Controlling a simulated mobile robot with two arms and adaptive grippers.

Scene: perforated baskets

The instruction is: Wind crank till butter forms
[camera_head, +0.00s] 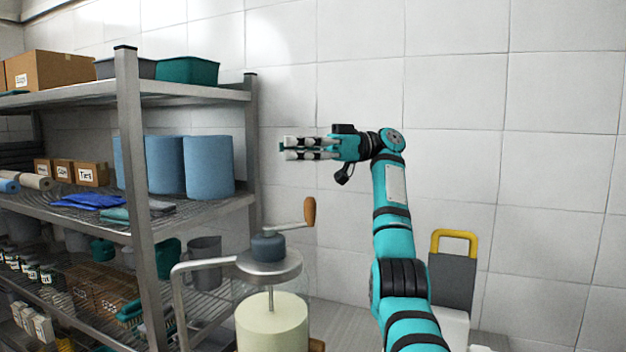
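A butter churn stands at the bottom centre, its jar (271,325) holding pale cream-coloured contents, with a thin metal shaft running down into them. On its metal lid (269,264) sits a dark grey gear housing (268,246). A crank arm reaches right from the housing to an upright wooden knob (310,211). My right gripper (287,149) is above the crank knob, apart from it, with its fingers pointing left. Nothing shows in its grip; the viewing angle leaves its opening unclear. The churn's lower part is cut off by the frame. My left gripper is not in view.
A metal shelf rack (137,190) fills the left side, close to the churn, with blue rolls (208,167), boxes and bins. A grey board with a yellow handle (452,243) stands right of my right arm. A tiled wall is behind; the space around the gripper is clear.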

